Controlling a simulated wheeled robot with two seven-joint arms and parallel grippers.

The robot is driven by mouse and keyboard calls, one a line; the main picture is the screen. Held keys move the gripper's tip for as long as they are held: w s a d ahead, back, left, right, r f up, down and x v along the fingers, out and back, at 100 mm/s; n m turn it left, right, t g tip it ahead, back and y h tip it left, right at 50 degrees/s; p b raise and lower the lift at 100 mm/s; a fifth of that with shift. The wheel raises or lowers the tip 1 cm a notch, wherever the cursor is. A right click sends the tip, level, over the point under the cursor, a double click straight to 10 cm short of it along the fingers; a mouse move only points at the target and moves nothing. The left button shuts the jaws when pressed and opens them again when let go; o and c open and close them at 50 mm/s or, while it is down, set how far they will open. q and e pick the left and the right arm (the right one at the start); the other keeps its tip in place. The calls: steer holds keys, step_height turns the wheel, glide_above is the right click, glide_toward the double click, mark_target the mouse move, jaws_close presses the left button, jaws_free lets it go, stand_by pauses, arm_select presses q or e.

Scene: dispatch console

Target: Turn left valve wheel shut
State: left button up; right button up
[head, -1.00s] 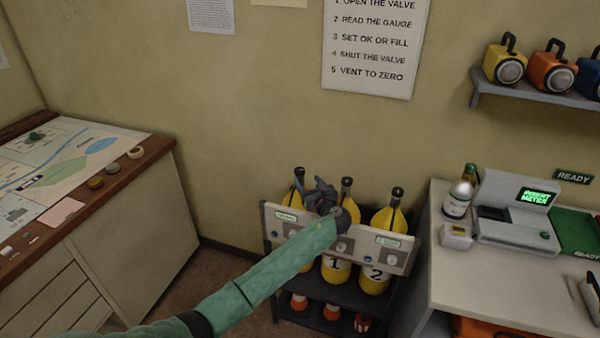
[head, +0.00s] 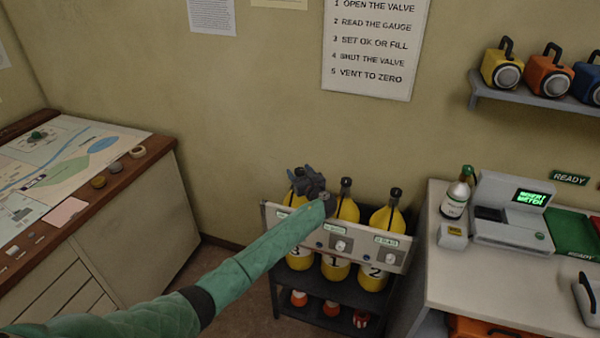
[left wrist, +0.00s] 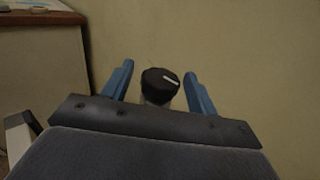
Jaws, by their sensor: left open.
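Several yellow cylinders stand in a dark rack behind a grey panel (head: 398,258). My left gripper (head: 303,178) is over the top of the leftmost cylinder (head: 299,262), marked 3, and hides its valve in the head view. In the left wrist view, the black valve wheel (left wrist: 160,80) with a white mark sits between the two blue fingers of my left gripper (left wrist: 158,85). The fingers are open, with a gap on each side of the wheel. The middle cylinder (head: 347,208) and the right cylinder (head: 387,218) have black tops in clear view. My right gripper is not in view.
A map desk (head: 125,180) stands at the left. A white counter (head: 455,290) with a meter unit (head: 510,220) and a small bottle (head: 455,203) is close on the rack's right. The wall is just behind the cylinders.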

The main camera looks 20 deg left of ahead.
arm_select(q)
steer(key=c, duration=1)
